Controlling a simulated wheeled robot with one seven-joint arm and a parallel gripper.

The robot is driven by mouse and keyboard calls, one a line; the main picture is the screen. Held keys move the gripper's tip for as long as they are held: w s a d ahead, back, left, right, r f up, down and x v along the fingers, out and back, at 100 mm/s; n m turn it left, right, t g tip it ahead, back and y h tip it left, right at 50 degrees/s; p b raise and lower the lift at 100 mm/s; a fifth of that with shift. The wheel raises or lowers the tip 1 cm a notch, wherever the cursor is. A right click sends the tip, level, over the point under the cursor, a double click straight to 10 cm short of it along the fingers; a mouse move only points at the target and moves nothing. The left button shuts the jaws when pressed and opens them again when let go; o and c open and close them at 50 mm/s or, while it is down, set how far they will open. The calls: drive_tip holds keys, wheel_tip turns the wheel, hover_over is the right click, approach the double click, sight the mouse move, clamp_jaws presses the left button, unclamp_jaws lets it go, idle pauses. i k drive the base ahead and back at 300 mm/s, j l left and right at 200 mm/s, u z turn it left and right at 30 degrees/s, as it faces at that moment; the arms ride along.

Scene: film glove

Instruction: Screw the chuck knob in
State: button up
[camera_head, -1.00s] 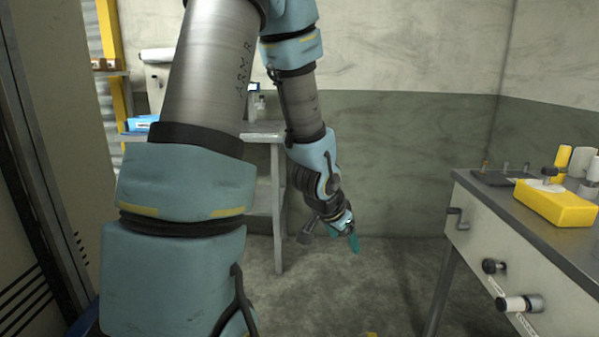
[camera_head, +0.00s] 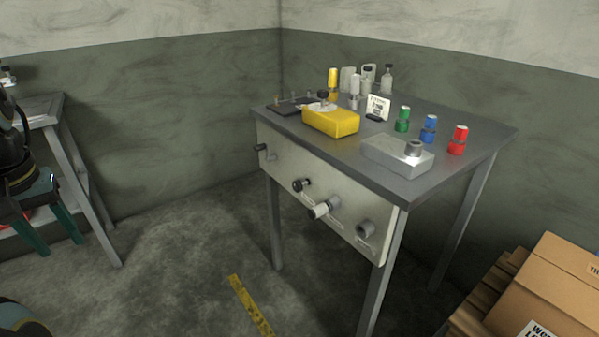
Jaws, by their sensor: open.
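The front panel (camera_head: 335,200) of a grey-topped workbench carries a row of fittings. Part of my arm is cut off by the frame.
On the workbench top (camera_head: 440,120) stand a yellow block (camera_head: 331,121), a grey block (camera_head: 397,156), green (camera_head: 402,119), blue (camera_head: 429,128) and red (camera_head: 457,140) fittings and bottles. A side table (camera_head: 42,110) is left. Cardboard boxes (camera_head: 550,290) are front right. Floor between is open.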

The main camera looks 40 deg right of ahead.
sight(297, 185)
drive_tip(key=i+l+z, duration=0.1)
drive_tip(key=i+z, duration=0.55)
drive_tip(key=k+z, duration=0.1)
drive_tip(key=z, duration=1.35)
